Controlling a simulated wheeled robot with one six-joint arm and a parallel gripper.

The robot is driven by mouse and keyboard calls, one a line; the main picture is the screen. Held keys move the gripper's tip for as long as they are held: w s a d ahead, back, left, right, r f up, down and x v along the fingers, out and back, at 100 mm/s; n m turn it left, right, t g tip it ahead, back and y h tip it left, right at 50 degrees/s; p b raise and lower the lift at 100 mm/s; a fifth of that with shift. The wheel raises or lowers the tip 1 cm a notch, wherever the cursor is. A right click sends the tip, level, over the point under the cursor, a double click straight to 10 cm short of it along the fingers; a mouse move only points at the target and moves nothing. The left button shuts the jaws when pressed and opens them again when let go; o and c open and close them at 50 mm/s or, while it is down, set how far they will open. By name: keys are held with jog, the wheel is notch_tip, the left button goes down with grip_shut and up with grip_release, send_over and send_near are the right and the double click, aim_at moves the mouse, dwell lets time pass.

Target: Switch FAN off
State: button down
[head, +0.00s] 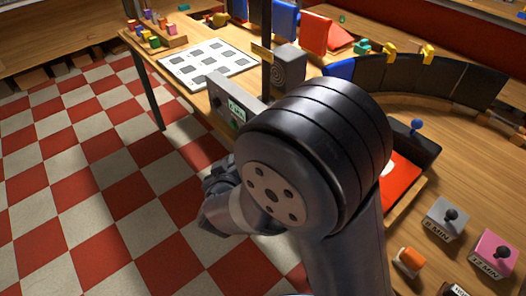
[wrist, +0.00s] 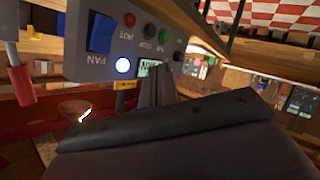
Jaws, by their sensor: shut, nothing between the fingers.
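A grey control panel (wrist: 200,20) fills the upper part of the wrist view, seen turned over. It bears a blue rocker switch (wrist: 101,32) beside the label FAN, and I cannot tell which side is pressed. A round lamp (wrist: 123,65) near that label glows white. My gripper (wrist: 158,72) is shut and empty, its fingers pointing up toward the panel, right of the rocker and apart from it in the picture. In the head view the panel (head: 218,88) shows beyond my arm, which hides part of it; the rocker cannot be made out there.
A red button (wrist: 130,19), a black button (wrist: 149,30) and a green button (wrist: 164,40) share the panel, near a small display (wrist: 148,67). A dark post (head: 266,50) stands behind the panel. Checkered floor (head: 80,200) lies open at left.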

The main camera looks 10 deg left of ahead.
jog(key=w+d+f+b, duration=0.3)
jog(key=w+d+b, duration=0.2)
jog(key=w+b, duration=0.1)
jog(key=shift+f, duration=0.35)
jog(key=shift+d, duration=0.1)
dwell(1.9)
jog(key=shift+w+d+f+b, duration=0.15)
jog(key=shift+w+d+b, duration=0.05)
jog(key=shift+w+b, duration=0.1)
jog(key=shift+w+d+f, duration=0.2)
jog(key=shift+w+d, duration=0.1)
dwell(0.8)
jog(key=shift+s+a+r, duration=0.1)
jog(key=shift+s+a+r+p, duration=0.3)
jog(key=shift+s+a+p, duration=0.15)
jog(key=shift+s+p, duration=0.15)
